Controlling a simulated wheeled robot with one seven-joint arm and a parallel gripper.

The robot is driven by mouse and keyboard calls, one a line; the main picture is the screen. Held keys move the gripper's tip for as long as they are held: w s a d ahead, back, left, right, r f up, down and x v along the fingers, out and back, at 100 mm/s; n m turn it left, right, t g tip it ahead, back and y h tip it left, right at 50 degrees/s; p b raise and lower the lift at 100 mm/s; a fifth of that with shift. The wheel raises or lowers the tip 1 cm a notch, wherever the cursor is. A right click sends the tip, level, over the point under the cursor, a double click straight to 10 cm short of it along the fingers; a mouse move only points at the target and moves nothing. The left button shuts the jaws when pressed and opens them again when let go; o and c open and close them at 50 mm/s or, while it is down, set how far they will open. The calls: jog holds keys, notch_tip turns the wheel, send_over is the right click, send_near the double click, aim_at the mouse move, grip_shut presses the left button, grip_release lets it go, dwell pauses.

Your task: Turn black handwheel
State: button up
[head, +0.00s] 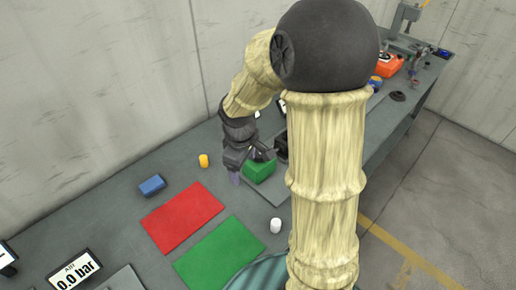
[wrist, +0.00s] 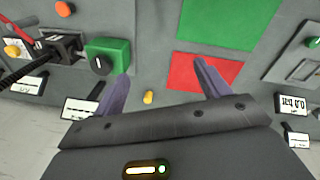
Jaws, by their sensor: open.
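A green box (wrist: 118,47) carries a round black knob (wrist: 101,65) with a light mark on its face; this looks like the black handwheel. The box (head: 259,171) also shows in the head view, partly hidden by my gripper (head: 250,167), and the knob cannot be made out there. My gripper (wrist: 163,72) is open, with its two purple fingers spread and nothing between them. In the wrist view the knob is left of the left fingertip, apart from it. In the head view the gripper is just above and beside the box.
A black device (wrist: 64,47) stands close beside the green box. A yellow cylinder (head: 204,160), a blue block (head: 152,185) and a white cylinder (head: 275,226) stand on the bench. A red mat (head: 182,217) and a green mat (head: 219,254) lie flat. An orange device (head: 389,65) is farther back.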

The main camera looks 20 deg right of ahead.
jog(key=w+d+n+p, duration=0.2)
jog(key=w+d+n, duration=0.1)
jog(key=w+n, duration=0.55)
jog(key=r+n+p, duration=0.1)
jog(key=r+n, duration=0.1)
jog(key=n, duration=0.4)
send_over(259, 151)
jog(key=shift+s+a+f+m+g+y, duration=0.15)
jog(key=shift+s+m+g+y, duration=0.15)
jog(key=shift+s+g, duration=0.1)
notch_tip(259, 151, down, 17)
jog(key=p, duration=0.6)
jog(key=shift+f, duration=0.2)
jog(key=shift+c, duration=0.4)
